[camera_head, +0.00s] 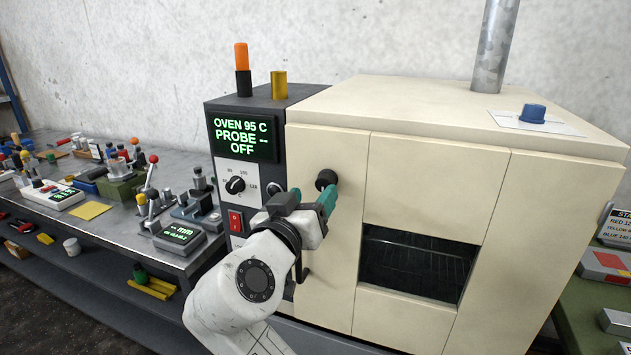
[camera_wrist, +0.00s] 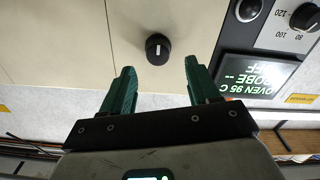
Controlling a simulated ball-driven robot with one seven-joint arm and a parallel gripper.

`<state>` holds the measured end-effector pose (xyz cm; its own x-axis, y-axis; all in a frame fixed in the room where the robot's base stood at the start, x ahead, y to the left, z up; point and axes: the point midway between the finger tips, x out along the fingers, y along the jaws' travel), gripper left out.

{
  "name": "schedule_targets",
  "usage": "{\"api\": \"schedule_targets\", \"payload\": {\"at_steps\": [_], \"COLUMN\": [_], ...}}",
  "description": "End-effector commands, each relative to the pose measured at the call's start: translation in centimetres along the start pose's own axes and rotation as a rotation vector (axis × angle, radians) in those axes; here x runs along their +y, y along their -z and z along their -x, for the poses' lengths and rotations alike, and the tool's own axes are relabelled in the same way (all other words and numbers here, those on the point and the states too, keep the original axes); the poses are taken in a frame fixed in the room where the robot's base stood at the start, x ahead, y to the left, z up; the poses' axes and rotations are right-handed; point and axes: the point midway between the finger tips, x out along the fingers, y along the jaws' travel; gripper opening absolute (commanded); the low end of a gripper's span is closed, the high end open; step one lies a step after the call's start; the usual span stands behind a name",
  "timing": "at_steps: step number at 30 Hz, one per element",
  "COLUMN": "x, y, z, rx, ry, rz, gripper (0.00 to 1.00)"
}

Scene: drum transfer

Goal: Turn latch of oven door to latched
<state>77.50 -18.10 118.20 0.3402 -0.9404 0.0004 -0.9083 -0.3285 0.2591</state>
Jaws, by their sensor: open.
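The oven (camera_head: 420,150) is a cream box with a closed front. Its door latch, a round black knob (camera_head: 326,179), sits on the front panel near the control column. In the wrist view the knob (camera_wrist: 158,48) carries a white line running about up and down in the picture. My gripper (camera_head: 312,194) is open in front of the panel, close to the knob. In the wrist view the green fingers of my gripper (camera_wrist: 159,68) spread to either side of the knob's line, with the knob just beyond the tips. I cannot see any contact.
The control column has a lit display (camera_head: 242,136) reading OVEN 95 C, PROBE --, OFF, a dial (camera_head: 235,185) and a red switch (camera_head: 236,221). A dark window (camera_head: 415,265) is lower on the oven front. A cluttered metal bench (camera_head: 120,225) stands at left, a green-topped table at right.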

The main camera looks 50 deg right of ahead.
Motion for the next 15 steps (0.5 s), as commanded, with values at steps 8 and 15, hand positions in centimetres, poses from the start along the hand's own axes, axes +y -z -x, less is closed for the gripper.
{"api": "schedule_targets", "payload": {"at_steps": [8,15], "x": [0.0,0.0], "y": [0.1,0.0], "z": [-4.2,-5.3], "rx": [-0.001,-0.001], "ry": [-0.001,0.001], "rz": [0.001,0.000], "gripper": [0.60,0.60]}}
